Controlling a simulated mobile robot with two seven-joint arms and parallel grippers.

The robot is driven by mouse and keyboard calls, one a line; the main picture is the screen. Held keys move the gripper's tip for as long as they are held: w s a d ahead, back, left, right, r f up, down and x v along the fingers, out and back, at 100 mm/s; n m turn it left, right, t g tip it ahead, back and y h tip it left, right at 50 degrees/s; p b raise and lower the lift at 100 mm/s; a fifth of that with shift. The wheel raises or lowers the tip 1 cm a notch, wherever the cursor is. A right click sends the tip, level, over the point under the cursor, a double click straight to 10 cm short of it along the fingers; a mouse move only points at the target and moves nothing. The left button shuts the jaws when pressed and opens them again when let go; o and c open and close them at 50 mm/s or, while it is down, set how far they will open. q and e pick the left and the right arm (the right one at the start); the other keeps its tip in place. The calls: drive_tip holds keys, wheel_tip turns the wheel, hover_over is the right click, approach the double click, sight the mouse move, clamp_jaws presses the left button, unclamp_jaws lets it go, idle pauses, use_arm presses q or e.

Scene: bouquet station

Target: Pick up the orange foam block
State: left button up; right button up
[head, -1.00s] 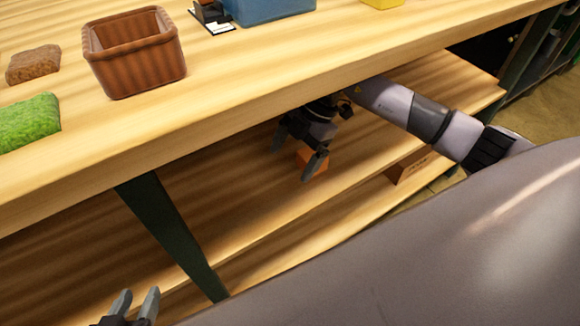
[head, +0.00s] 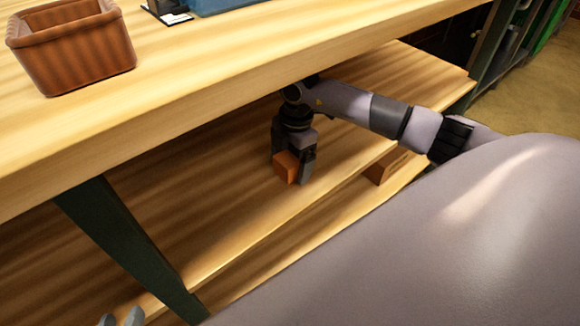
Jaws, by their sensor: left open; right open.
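The orange foam block (head: 287,167) is on the lower wooden shelf under the table. My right gripper (head: 292,164) points down over it, with its dark fingers on either side of the block. It is open, and I cannot tell whether the fingers touch the block. My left gripper (head: 121,319) shows only as grey fingertips at the bottom edge, open and away from the block; the rest of it is cut off.
The table edge (head: 200,108) overhangs the shelf above my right arm. A dark green table leg (head: 125,240) stands to the left. A brown woven basket (head: 75,55) and a blue container (head: 220,5) stand on the table. A small brown box (head: 385,168) is right of the block.

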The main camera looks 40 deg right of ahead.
sight(289, 157)
drive_tip(key=shift+r, duration=0.1)
drive_tip(key=c, duration=1)
drive_tip(key=shift+r+p, duration=0.3)
drive_tip(key=shift+r, duration=0.35)
wheel_tip(289, 157, up, 3)
drive_tip(key=shift+f+p, duration=0.1)
drive_tip(key=shift+p, duration=0.55)
use_arm(q)
drive_tip(key=a+y+p, duration=0.1)
drive_tip(key=s+a+p, duration=0.1)
drive_tip(key=a+p, duration=0.1)
drive_tip(key=shift+s+a+g+y, duration=0.2)
drive_tip(key=shift+a+g+y, duration=0.1)
drive_tip(key=shift+y, duration=0.1)
use_arm(e)
drive_tip(key=s, duration=0.6)
drive_tip(key=s+d, duration=0.1)
drive_tip(key=s, duration=1.1)
drive_tip(key=shift+d+f, duration=0.2)
drive_tip(key=shift+f, duration=0.1)
use_arm(q)
drive_tip(key=shift+r, duration=0.1)
